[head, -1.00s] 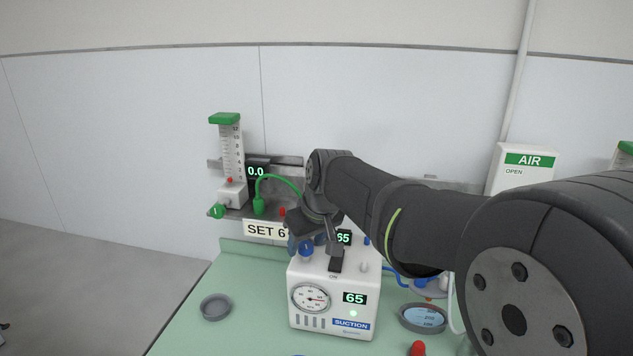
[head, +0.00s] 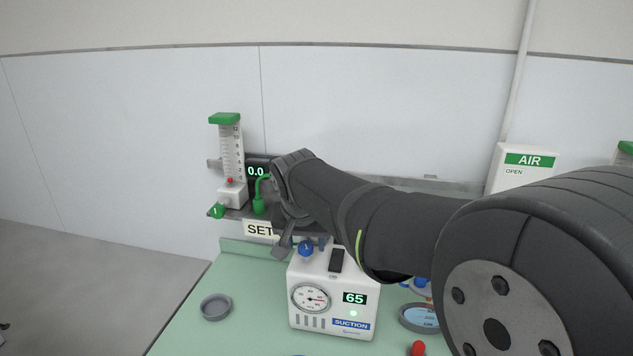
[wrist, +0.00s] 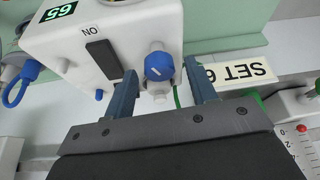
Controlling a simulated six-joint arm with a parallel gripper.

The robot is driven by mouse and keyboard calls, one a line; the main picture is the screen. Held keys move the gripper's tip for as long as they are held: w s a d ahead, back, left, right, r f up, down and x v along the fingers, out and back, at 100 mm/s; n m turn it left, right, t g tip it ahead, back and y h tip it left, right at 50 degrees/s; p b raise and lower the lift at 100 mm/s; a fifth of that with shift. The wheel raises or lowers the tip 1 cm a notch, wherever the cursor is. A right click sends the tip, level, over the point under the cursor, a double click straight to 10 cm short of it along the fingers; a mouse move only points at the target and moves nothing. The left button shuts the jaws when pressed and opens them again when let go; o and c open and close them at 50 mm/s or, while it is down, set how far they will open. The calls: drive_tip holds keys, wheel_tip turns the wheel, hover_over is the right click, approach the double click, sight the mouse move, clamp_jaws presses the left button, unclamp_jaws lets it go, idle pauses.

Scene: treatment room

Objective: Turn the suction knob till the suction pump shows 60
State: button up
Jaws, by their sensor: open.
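The white suction pump (head: 335,308) stands on the green table. Its display (head: 354,298) reads 65, beside a round dial gauge (head: 310,298). The blue suction knob (head: 305,249) is on the pump's top left; in the wrist view the knob (wrist: 158,66) has a white mark. My gripper (wrist: 162,68) is open, and in the wrist view its two fingers appear on either side of the knob, with gaps. Whether they are down at its height I cannot tell. In the head view my wrist covers part of the fingers. A black ON switch (head: 336,260) lies right of the knob.
A sign reading SET (head: 258,229) is partly hidden behind my gripper; the wrist view shows a 6 on it. A flowmeter (head: 231,155) with a green tube stands behind left.

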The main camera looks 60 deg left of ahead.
drive_tip(key=m+h, duration=0.1)
drive_tip(key=m, duration=0.1)
drive_tip(key=m+t, duration=0.1)
drive_tip(key=m, duration=0.2)
drive_tip(key=shift+s+a+m+h, duration=0.1)
drive_tip(key=shift+a+m+h, duration=0.05)
drive_tip(key=shift+m+h, duration=0.2)
drive_tip(key=v, duration=1.7)
drive_tip(key=w+d+r+n+g+y, duration=0.1)
drive_tip(key=w+d+n+g+y, duration=0.1)
drive_tip(key=w+d+n, duration=0.2)
drive_tip(key=shift+d+r+n+g, duration=0.2)
drive_tip(key=shift+d+n+g, duration=0.1)
drive_tip(key=shift+n, duration=0.15)
drive_tip(key=shift+y, duration=0.25)
idle(0.8)
drive_tip(key=s+a+f+m+t+h, duration=0.1)
drive_tip(key=s+a+m+t+h, duration=0.2)
drive_tip(key=s+a+m, duration=0.15)
drive_tip(key=x, duration=1.7)
drive_tip(key=shift+a+f, duration=0.3)
drive_tip(key=shift+a, duration=0.1)
